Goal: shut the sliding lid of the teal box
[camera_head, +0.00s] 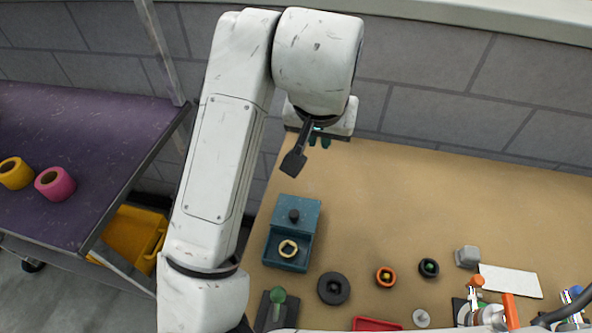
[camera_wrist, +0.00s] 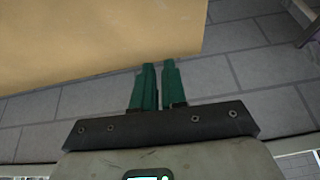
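The teal box (camera_head: 275,252) stands on the tan table at the left. Its flat lid (camera_head: 309,210) with a dark round knob (camera_head: 294,215) covers the far part. My gripper (camera_head: 319,143) is beyond the box, near the table's far edge, well apart from the lid. Its green fingers (camera_wrist: 158,68) also show in the wrist view, with a narrow gap and nothing between them. The box is not in the wrist view.
A grey block (camera_head: 467,256) and white sheet (camera_head: 510,281) are at the right. The far middle table is clear; a brick wall stands behind.

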